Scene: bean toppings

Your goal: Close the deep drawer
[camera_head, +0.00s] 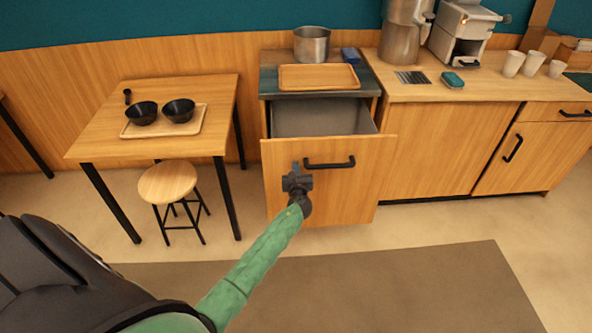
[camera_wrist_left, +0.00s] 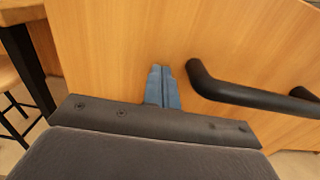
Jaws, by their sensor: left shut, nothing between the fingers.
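The deep drawer (camera_head: 345,187) has a wooden front and stands pulled out of its cabinet; its grey inside shows above the front. A black bar handle (camera_head: 329,163) is on the upper part of the front, and it also shows in the left wrist view (camera_wrist_left: 250,95). My left gripper (camera_head: 295,170) is shut and empty, just left of the handle. In the left wrist view its blue fingertips (camera_wrist_left: 162,72) point at the wooden front (camera_wrist_left: 130,40); I cannot tell whether they touch it. My right gripper is not in view.
A wooden tray (camera_head: 319,77) and a metal pot (camera_head: 311,44) stand on the cabinet top. A table (camera_head: 90,147) with black bowls and a stool (camera_head: 168,182) are at the left. A counter (camera_head: 440,92) runs right. Floor before the drawer is clear.

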